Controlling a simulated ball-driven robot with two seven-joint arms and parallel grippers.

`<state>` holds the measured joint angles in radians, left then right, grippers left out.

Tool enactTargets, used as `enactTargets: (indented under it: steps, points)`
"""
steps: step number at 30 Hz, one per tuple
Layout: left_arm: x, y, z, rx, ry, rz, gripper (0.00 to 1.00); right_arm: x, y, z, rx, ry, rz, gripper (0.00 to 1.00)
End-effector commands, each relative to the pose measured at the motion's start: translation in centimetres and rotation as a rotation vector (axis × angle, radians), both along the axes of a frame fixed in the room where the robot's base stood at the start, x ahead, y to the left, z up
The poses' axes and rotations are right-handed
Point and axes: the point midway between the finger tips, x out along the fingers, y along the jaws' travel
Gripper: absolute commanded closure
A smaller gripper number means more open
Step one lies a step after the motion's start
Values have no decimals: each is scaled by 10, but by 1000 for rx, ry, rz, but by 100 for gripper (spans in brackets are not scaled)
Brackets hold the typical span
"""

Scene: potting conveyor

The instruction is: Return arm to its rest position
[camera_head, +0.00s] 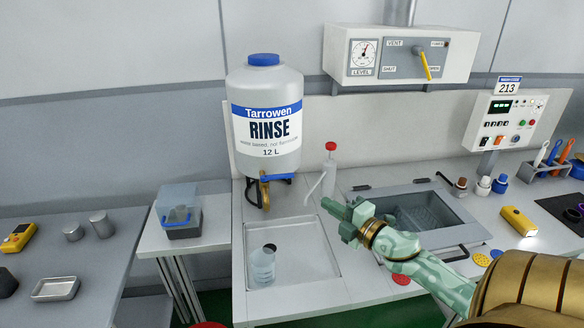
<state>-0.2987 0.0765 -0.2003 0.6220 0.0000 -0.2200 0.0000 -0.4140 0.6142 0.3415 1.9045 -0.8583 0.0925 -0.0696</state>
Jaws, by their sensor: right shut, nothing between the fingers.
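My right arm comes in from the lower right, with a pale green forearm and brass-coloured joints. Its right gripper (334,209) is shut and empty. It hangs above the worktop, between the sink tray at the left and the lidded basin at the right. My left gripper is not in view.
A Tarrowen RINSE container (266,118) with a tap stands over a shallow tray (318,265) holding a clear bottle (262,266). A red-capped wash bottle (329,172) is behind the gripper. An open basin (440,205), control box (507,122) and yellow lamp (518,221) lie rightward.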

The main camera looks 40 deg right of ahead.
Motion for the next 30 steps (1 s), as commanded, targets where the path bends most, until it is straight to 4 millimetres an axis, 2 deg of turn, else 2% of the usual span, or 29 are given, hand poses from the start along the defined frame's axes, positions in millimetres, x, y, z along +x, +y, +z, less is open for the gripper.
enactTargets:
  steps: [8,13,18,21,30]
  points:
    - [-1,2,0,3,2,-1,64,-2,1,-1,7,1,-8,100]
    - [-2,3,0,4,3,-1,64,-15,19,-19,122,26,-158,100]
    - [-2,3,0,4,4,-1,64,-56,59,-59,332,186,-431,100]
    - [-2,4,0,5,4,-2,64,-80,82,-78,414,303,-537,100]
    - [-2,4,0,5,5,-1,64,-143,146,-103,537,623,-691,100]
